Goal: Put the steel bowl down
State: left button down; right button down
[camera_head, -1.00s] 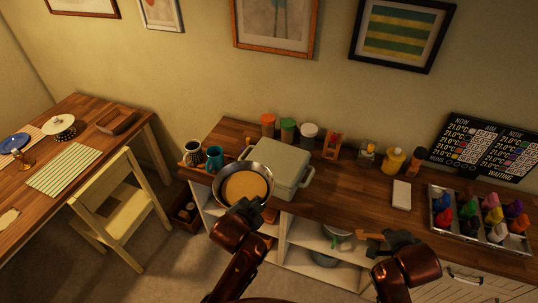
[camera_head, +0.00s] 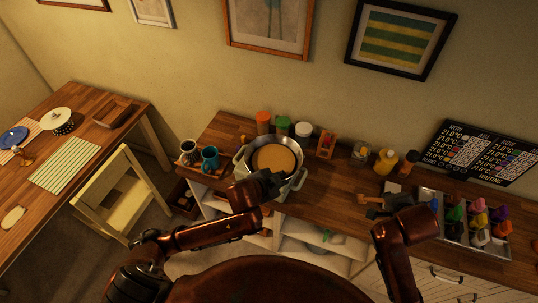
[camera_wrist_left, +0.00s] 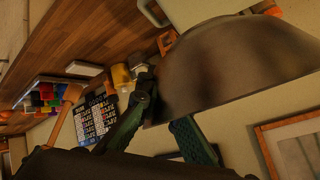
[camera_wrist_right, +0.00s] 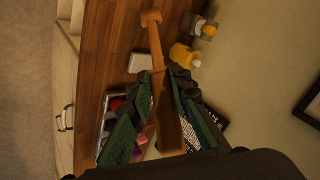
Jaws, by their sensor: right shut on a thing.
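In the left wrist view the bowl (camera_wrist_left: 235,70) covers much of the upper right and hides part of one finger. My right gripper (camera_head: 378,205) is shut on a wooden tool, whose handle (camera_wrist_right: 155,45) shows in the right wrist view, above the counter.
Spice jars (camera_head: 283,125) stand behind the box. A teal mug (camera_head: 210,158) is on its left. A yellow bottle (camera_head: 386,161) and a tray of coloured items (camera_head: 468,242) are to the right. Bare counter (camera_head: 335,185) lies right of the box.

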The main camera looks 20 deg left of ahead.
aim_at(278, 163)
pick_arm(q)
jog(key=shift+w, duration=0.2)
jog(key=shift+w+a+f, duration=0.1)
jog(key=shift+w+f, duration=0.15)
jog(key=shift+w, duration=0.05)
jog(key=w+a+f, duration=0.1)
jog(key=w, duration=0.1)
jog(key=w+a+f+p, duration=0.1)
jog(key=w, duration=0.2)
jog(key=w+a+f+p, duration=0.1)
jog(key=w+a, duration=0.1)
jog(key=shift+w+f, duration=0.3)
jog(key=shift+w, duration=0.05)
jog(key=w+f, duration=0.1)
jog(key=w+a+f, duration=0.1)
jog(key=f, duration=0.1)
jog(key=w+f, duration=0.1)
jog(key=shift+a+f, duration=0.2)
jog(key=shift+f, duration=0.2)
jog(key=shift+w+a+f, duration=0.15)
jog(key=shift+w+f, duration=0.3)
notch_tip(278, 163, down, 3)
jog(key=shift+r+p, duration=0.1)
jog(key=shift+p, duration=0.6)
jog(key=shift+f, duration=0.2)
